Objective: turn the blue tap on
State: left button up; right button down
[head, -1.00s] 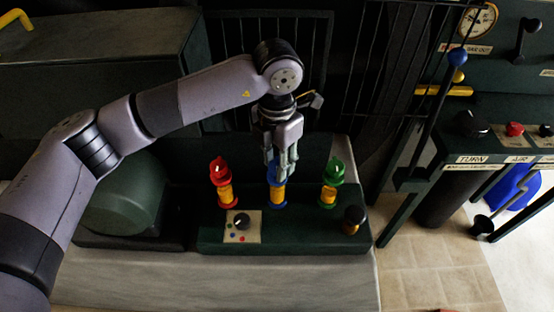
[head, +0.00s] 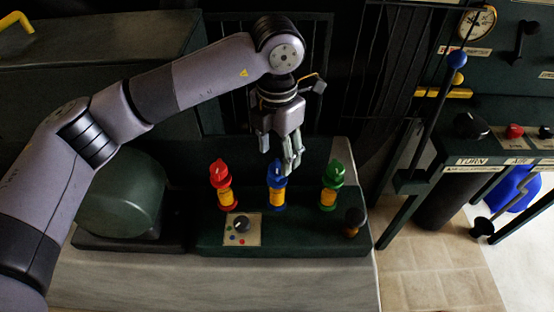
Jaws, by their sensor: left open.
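The blue tap (head: 277,174) is the middle one of three taps on a dark green bench unit, with a blue knob on a yellow body and a blue base. My left gripper (head: 283,160) is open, pointing down just above and behind the blue knob. One finger shows at the knob's right edge; I cannot tell whether it touches. The red tap (head: 221,174) stands to the left and the green tap (head: 333,174) to the right. My right gripper is not in view.
A black dial on a pale plate (head: 254,238) sits in front of the taps. A black-topped knob (head: 353,221) stands at the unit's right end. A dark barred guard rises behind. A lever with a blue ball (head: 457,59) and a control panel are at right.

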aim_at(277, 167)
pick_arm(q)
notch_tip(277, 167, up, 8)
dwell(0.7)
